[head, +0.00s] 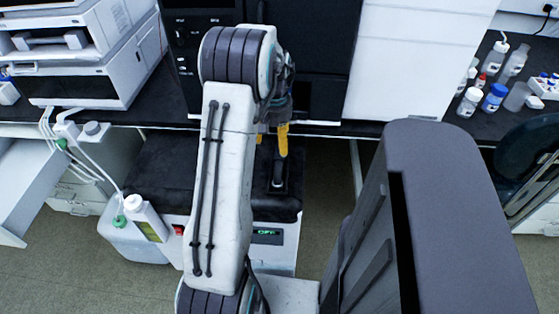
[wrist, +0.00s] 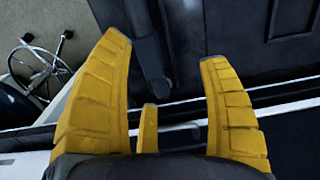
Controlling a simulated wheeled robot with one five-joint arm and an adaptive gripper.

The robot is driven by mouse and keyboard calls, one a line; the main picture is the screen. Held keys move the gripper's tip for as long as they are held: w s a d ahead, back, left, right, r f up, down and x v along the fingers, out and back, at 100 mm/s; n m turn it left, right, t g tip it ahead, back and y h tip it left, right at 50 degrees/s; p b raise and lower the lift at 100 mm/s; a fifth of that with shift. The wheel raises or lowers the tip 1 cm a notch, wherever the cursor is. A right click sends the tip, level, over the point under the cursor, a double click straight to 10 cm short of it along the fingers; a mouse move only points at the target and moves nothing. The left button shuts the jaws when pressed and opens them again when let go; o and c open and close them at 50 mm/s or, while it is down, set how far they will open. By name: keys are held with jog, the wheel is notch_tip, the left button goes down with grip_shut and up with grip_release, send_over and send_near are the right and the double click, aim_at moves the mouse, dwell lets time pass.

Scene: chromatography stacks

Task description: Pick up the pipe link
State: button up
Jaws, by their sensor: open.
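My gripper (wrist: 163,48) is open, with its yellow fingers spread apart and nothing held between them. A dark, rounded bar-like piece (wrist: 152,75) shows just beyond and between the fingertips in the wrist view; it looks like the pipe link, but I cannot be sure. In the head view a dark upright piece with a grey end (head: 279,172) stands in a recess on top of the black-topped unit (head: 225,185). My gripper (head: 273,138) is above and close to it there, partly hidden by my arm. I cannot tell whether they touch.
Stacked white instruments (head: 85,55) stand at the left of the black bench. Bottles (head: 495,97) and vials stand at the right. A tall white panel (head: 415,60) rises behind.

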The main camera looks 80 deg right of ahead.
aim_at(282, 158)
jog(key=shift+s+d+f, duration=0.1)
jog(key=shift+s+f, duration=0.55)
jog(key=shift+f, duration=0.2)
jog(key=f, duration=0.5)
jog(key=shift+s, duration=0.35)
jog(key=shift+f+b, duration=0.3)
jog(key=shift+f, duration=0.35)
jog(key=shift+o, duration=0.2)
jog(key=c, duration=1.4)
jog(key=shift+r, duration=0.1)
jog(key=shift+c, duration=0.2)
jog(key=shift+r, duration=0.45)
notch_tip(282, 158, up, 3)
jog(key=shift+r, duration=0.1)
jog(key=s+a+r, duration=0.2)
jog(key=a+r, duration=0.4)
jog(key=a, duration=0.5)
jog(key=shift+s+a+r+m, duration=0.2)
jog(key=shift+r+m, duration=0.1)
jog(key=shift+r, duration=0.1)
